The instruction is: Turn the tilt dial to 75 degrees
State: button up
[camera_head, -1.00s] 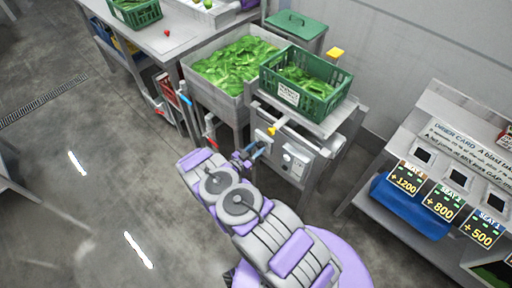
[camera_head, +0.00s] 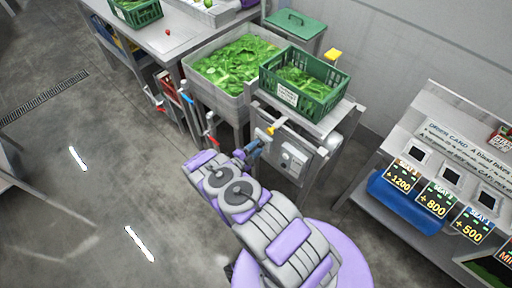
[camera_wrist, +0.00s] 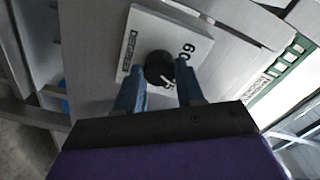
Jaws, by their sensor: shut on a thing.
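The tilt dial (camera_wrist: 160,68) is a round black knob with a white pointer line on a pale plate (camera_wrist: 190,38). The plate is marked "DEGREES" and "60", with another number partly hidden near my right finger. In the wrist view my gripper (camera_wrist: 161,88) has its two blue fingers on either side of the knob, shut on it. The pointer line is toward the lower right of the knob. In the head view my gripper (camera_head: 253,146) is at the front panel of the steel stand, and the dial is hidden there.
A green crate of leaves (camera_head: 328,88) sits on the stand above the panel. A steel basin (camera_head: 203,83) of leaves is to its left. A white box (camera_head: 294,157) is on the panel, right of my gripper. A shelf with price cards (camera_head: 440,203) stands at right.

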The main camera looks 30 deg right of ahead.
jog(key=shift+f+m, duration=0.15)
jog(key=shift+m, duration=1.75)
jog(key=o, duration=1)
jog(key=shift+o, duration=0.2)
jog(key=v, duration=1.7)
jog(key=shift+a, duration=0.3)
